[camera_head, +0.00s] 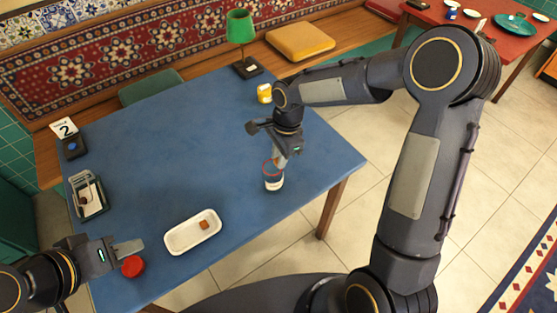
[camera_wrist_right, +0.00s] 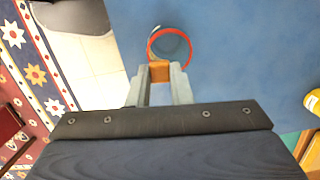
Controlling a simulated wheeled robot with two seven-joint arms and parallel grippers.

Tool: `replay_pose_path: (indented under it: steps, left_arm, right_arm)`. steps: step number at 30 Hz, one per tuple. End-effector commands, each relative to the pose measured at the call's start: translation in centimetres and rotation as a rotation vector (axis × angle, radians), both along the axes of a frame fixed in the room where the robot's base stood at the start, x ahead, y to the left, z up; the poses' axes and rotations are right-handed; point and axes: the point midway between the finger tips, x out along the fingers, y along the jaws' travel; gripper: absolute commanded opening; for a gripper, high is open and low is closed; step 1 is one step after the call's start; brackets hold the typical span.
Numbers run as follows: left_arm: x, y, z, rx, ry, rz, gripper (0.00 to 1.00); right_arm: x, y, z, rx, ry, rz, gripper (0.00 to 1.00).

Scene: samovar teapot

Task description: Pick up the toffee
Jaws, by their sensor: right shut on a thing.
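My right gripper (camera_head: 281,160) is shut on a small brown toffee (camera_wrist_right: 159,72), held between its fingertips in the right wrist view. The fingertips point down just above a clear jar (camera_head: 274,183) with a red rim. In the wrist view the jar's red rim (camera_wrist_right: 151,48) shows just beyond the toffee, which overlaps its near edge. I cannot tell whether the toffee touches the jar. Another brown toffee (camera_head: 204,225) lies in the white tray (camera_head: 178,243). My left gripper (camera_head: 140,246) is over the table's left front, beside a round red lid (camera_head: 132,267); its finger gap is unclear.
A yellow jar (camera_head: 264,93) and a green lamp (camera_head: 241,30) stand at the back of the blue table (camera_head: 150,130). A napkin holder (camera_head: 90,198) and a number 2 card (camera_head: 64,128) are at the left. The table's middle is clear.

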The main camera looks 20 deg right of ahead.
Motion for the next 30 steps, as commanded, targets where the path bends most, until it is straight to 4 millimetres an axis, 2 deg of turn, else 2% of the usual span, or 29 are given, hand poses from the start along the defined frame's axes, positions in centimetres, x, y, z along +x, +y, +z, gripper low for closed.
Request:
replay_pose_path:
  steps: [8, 14, 17, 22, 30]
  left_arm:
    - [0.0, 0.0, 0.0, 0.0, 0.0, 0.0, 0.36]
    - [0.0, 0.0, -0.2, 0.0, 0.0, 0.0, 0.36]
    - [0.0, 0.0, -0.7, 0.0, 0.0, 0.0, 0.36]
    - [0.0, 0.0, -1.2, 0.0, 0.0, 0.0, 0.36]
    - [0.0, 0.0, -2.2, 0.0, 0.0, 0.0, 0.36]
  right_arm:
    - [0.1, 0.0, 0.7, 0.0, -0.003, 0.0, 0.0]
    - [0.0, 0.1, 3.5, 0.0, -0.006, 0.0, 0.0]
    - [-1.5, 1.1, 5.3, 0.0, -0.007, 0.004, 0.0]
    - [-4.4, 3.0, 9.3, 0.002, -0.008, 0.006, 0.0]
    - [-9.5, 6.4, 11.8, 0.001, -0.004, 0.004, 0.0]
